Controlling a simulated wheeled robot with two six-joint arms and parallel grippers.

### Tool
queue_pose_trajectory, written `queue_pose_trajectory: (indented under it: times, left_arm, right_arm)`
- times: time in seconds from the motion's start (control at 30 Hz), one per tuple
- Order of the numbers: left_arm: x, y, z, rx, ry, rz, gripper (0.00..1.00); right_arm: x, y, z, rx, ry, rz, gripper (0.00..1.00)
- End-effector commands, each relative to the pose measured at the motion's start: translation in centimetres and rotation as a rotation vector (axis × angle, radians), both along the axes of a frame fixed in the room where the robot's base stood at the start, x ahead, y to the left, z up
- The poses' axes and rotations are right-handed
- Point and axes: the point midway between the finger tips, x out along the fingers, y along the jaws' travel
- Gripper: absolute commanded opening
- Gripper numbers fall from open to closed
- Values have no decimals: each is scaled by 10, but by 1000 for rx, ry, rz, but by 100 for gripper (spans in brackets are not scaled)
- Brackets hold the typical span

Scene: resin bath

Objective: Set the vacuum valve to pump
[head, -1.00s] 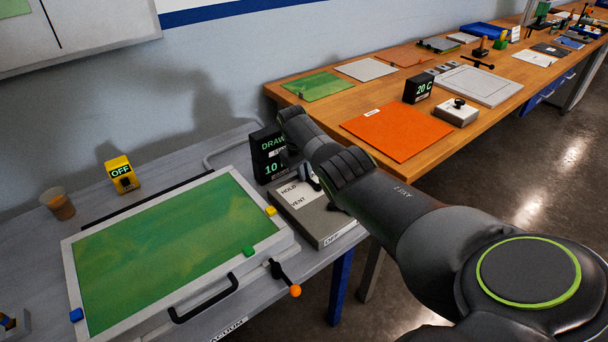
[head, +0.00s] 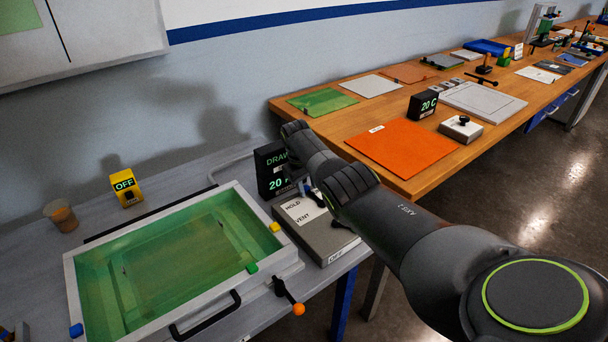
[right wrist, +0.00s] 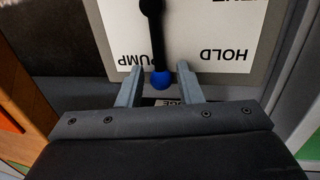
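The vacuum valve (head: 340,243) is a grey box with a white plate marked HOLD and VENT in the head view, partly behind my right arm. In the right wrist view its plate (right wrist: 205,60) appears upside down, with PUMP at left and HOLD at right. Its black lever (right wrist: 156,30) ends in a blue knob (right wrist: 160,80), beside the word PUMP. My right gripper (right wrist: 159,68) is open, its two fingers on either side of the knob with gaps visible. My left gripper is not in view.
A black display (head: 272,170) reads DRAW 20 behind the valve. A white-framed bath (head: 270,262) of green liquid, with an orange-knobbed lever (head: 298,309), stands at left. A yellow OFF box (head: 126,187) and a cup (head: 62,216) are behind. A wooden bench (head: 330,128) holds an orange sheet.

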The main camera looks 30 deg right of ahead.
Motion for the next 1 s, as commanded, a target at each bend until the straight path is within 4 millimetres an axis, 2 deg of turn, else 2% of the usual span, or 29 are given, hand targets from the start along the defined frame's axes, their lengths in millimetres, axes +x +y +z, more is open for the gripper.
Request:
queue_pose_trajectory:
  times: [0.17, 0.4, 0.8, 1.0]
  left_arm:
    - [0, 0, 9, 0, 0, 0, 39]
    - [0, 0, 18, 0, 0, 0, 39]
    - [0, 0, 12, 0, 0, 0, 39]
    - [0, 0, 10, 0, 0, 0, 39]
  right_arm:
    - [0, 3, 18, -1, -2, 0, 33]
    - [0, 12, 59, -1, -3, 3, 33]
    - [1, 31, 145, -1, -7, 3, 33]
    - [1, 36, 165, -1, -3, 4, 33]
